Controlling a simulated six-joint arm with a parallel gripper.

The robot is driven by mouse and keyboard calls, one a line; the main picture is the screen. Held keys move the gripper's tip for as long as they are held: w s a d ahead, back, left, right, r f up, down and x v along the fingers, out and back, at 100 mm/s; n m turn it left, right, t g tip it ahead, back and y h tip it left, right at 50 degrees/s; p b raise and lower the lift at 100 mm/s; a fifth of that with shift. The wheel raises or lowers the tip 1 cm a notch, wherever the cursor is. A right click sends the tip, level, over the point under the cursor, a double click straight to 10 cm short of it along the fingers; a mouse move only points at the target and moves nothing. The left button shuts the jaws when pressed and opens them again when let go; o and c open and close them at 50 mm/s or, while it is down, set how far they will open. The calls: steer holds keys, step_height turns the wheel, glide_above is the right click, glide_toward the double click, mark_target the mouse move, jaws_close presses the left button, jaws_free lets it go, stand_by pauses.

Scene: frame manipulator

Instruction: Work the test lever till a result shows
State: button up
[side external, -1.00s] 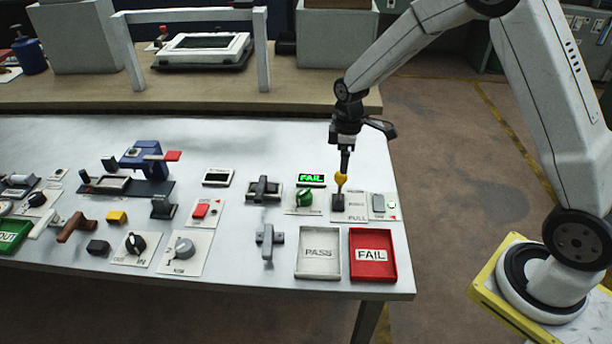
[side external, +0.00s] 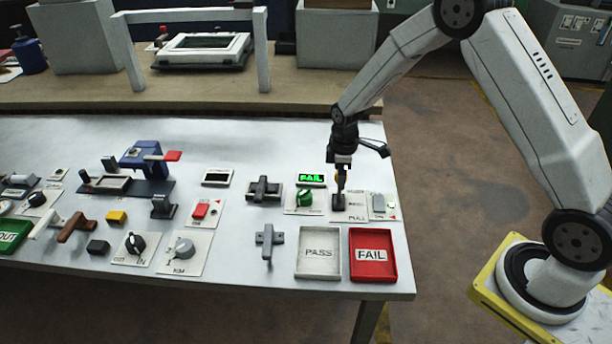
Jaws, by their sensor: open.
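The test lever (side external: 339,202) stands on a pale plate marked PULL near the table's right edge. The small display (side external: 311,180) left of the lever is lit with green FAIL. A green knob (side external: 304,199) sits on the plate below that display.
A white PASS tray (side external: 318,276) and a red FAIL tray (side external: 373,277) lie in front of the lever. A grey switch (side external: 378,203) is on its right. Grey clamps (side external: 264,189), knobs and switches fill the left. A white frame (side external: 190,15) stands behind.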

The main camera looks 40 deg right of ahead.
steer(key=shift+f, duration=1.15)
jaws_close()
